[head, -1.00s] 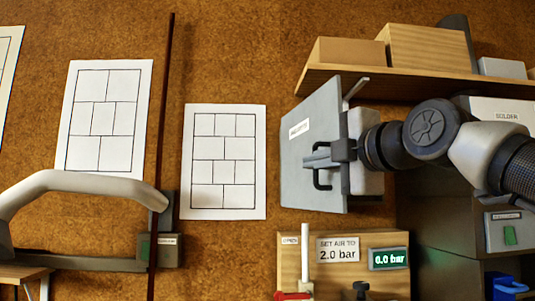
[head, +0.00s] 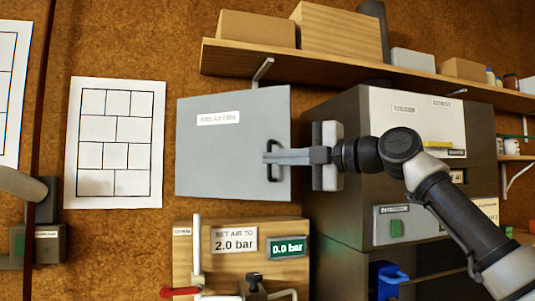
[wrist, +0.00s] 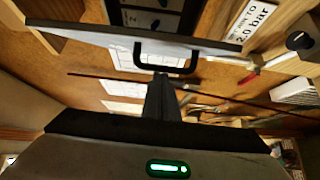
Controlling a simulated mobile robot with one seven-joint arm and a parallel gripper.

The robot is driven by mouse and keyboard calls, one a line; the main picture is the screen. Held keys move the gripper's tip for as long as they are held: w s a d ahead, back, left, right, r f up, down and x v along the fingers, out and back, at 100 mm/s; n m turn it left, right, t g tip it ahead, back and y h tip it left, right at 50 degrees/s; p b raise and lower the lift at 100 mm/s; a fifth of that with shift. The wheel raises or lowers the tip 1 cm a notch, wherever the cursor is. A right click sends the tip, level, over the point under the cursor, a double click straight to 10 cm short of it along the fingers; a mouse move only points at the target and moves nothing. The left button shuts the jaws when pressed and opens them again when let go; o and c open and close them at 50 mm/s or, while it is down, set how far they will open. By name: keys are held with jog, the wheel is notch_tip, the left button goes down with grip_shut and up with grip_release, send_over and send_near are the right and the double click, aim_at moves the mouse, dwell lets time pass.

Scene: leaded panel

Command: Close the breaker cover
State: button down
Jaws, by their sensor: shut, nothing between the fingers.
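The breaker cover (head: 225,165) is a grey flat panel with a "BREAKERS" label, standing out from the wall on the left of my arm in the head view. In the wrist view the cover (wrist: 85,34) is seen nearly edge-on, swung open, with part of the dark breaker box (wrist: 155,18) beyond it. Its black handle (head: 270,170) is by my fingertips, and the handle also shows in the wrist view (wrist: 138,58). My gripper (head: 268,157) is shut and empty, its tips at the handle; I cannot tell whether they touch it.
An air-pressure board (head: 205,250) with a lever and gauge is below the cover. A shelf (head: 330,62) with boxes runs above. A grey cabinet (head: 335,110) stands behind my arm on the right. Paper patterns (head: 115,185) hang on the wall to the left.

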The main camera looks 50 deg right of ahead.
jog(key=shift+w+d+p, duration=0.25)
jog(key=shift+d+p, duration=0.05)
jog(key=shift+d, duration=0.6)
jog(key=shift+w+d+p, duration=0.25)
jog(key=shift+d+p, duration=0.1)
jog(key=shift+d, duration=0.6)
jog(key=shift+w+d+p, duration=0.25)
jog(key=shift+d+p, duration=0.05)
jog(key=shift+d, duration=0.6)
